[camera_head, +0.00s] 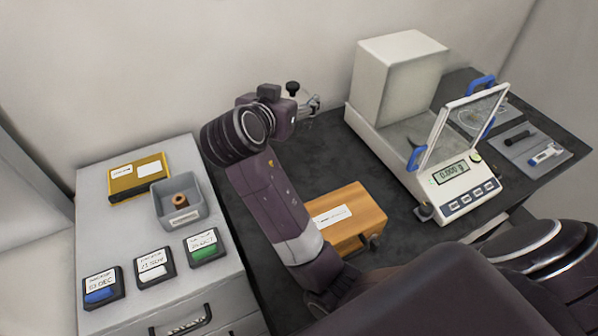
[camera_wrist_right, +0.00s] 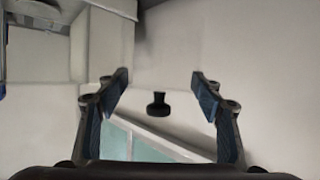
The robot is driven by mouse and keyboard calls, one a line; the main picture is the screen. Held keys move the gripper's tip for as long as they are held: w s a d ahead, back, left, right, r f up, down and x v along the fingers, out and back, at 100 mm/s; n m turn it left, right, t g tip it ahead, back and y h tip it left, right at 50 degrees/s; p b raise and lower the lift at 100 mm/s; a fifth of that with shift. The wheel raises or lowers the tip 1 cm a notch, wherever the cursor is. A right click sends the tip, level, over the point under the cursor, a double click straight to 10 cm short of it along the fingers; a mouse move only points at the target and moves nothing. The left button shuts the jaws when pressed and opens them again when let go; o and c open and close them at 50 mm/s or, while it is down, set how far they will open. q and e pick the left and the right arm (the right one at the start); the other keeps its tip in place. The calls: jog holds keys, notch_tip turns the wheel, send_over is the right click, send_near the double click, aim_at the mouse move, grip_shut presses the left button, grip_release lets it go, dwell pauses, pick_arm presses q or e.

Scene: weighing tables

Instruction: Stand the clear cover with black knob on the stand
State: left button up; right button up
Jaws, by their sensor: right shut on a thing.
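My right gripper (camera_head: 311,104) is raised above the back of the dark table, left of the balance. A black knob (camera_head: 292,88) shows beside it. In the right wrist view, the black knob (camera_wrist_right: 158,104) lies between the two fingers of my right gripper (camera_wrist_right: 160,86), which are some way apart. The gripper is shut on the clear cover, whose see-through body is hard to make out. A teal-tinted, pale-edged pane shows below the knob; I cannot tell whether it is part of the cover. I cannot identify the stand. My left gripper is not in view.
The balance (camera_head: 461,186) reads 0.000 g, with a tilted clear pane (camera_head: 463,126) and a white box (camera_head: 394,78) behind. A wooden block (camera_head: 368,207) lies partly behind my arm. The left cabinet (camera_head: 126,223) holds a grey bin (camera_head: 162,210), a gold box and labelled blocks.

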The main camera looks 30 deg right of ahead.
jog(key=f+p, duration=0.1)
jog(key=f, duration=0.9)
jog(key=f+p, duration=0.2)
jog(key=f, duration=0.8)
jog(key=shift+w+a+f, duration=0.1)
jog(key=shift+w+a, duration=0.05)
jog(key=shift+a, duration=0.05)
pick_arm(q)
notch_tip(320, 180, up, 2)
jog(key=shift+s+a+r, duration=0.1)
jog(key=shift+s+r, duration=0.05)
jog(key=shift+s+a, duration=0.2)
pick_arm(e)
jog(key=o, duration=1.3)
jog(key=shift+a, duration=0.15)
